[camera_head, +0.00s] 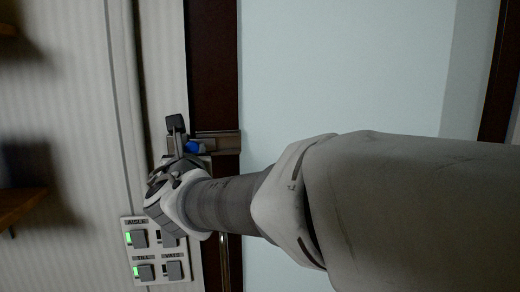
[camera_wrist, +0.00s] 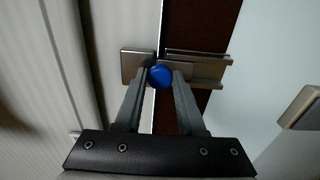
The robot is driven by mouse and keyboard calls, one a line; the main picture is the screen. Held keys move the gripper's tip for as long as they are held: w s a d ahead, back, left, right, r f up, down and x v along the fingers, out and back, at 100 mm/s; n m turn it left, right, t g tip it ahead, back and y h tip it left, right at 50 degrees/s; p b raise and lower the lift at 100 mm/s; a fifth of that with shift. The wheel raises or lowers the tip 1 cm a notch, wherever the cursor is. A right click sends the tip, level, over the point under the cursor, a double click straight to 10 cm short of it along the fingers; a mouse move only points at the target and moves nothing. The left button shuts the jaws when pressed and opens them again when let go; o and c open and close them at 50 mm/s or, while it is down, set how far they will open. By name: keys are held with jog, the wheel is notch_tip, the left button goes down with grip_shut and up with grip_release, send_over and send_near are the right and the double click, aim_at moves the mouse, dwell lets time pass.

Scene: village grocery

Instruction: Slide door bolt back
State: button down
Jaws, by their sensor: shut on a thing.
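The door bolt (camera_wrist: 195,70) is a grey-brown metal fitting on the dark door frame strip. It has a round blue knob (camera_wrist: 160,75). A metal plate (camera_wrist: 136,66) sits to the left of the knob, across a narrow bright gap. In the head view the bolt fitting (camera_head: 222,142) and the blue knob (camera_head: 192,147) show at the top of my gripper. My gripper (camera_wrist: 160,78) is shut on the blue knob, one finger on each side. My arm hides part of the bolt area in the head view. How far the bar reaches into the plate is hard to tell.
A switch panel (camera_head: 155,275) with green lights and several grey switches is on the wall close below my gripper. The pale blue door panel (camera_head: 330,60) lies to the right. A grey block (camera_wrist: 300,108) juts in at the right of the wrist view.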

aim_at(213, 144)
jog(key=d+b, duration=0.1)
jog(key=w+d+b, duration=0.1)
jog(key=d, duration=0.1)
jog(key=shift+d+f, duration=0.15)
jog(key=shift+d, duration=0.45)
jog(key=c, duration=0.5)
grip_release()
jog(key=shift+d, duration=0.15)
jog(key=shift+s, duration=0.3)
jog(key=v, duration=1.6)
jog(key=shift+s+b, duration=0.35)
jog(key=shift+s, duration=0.05)
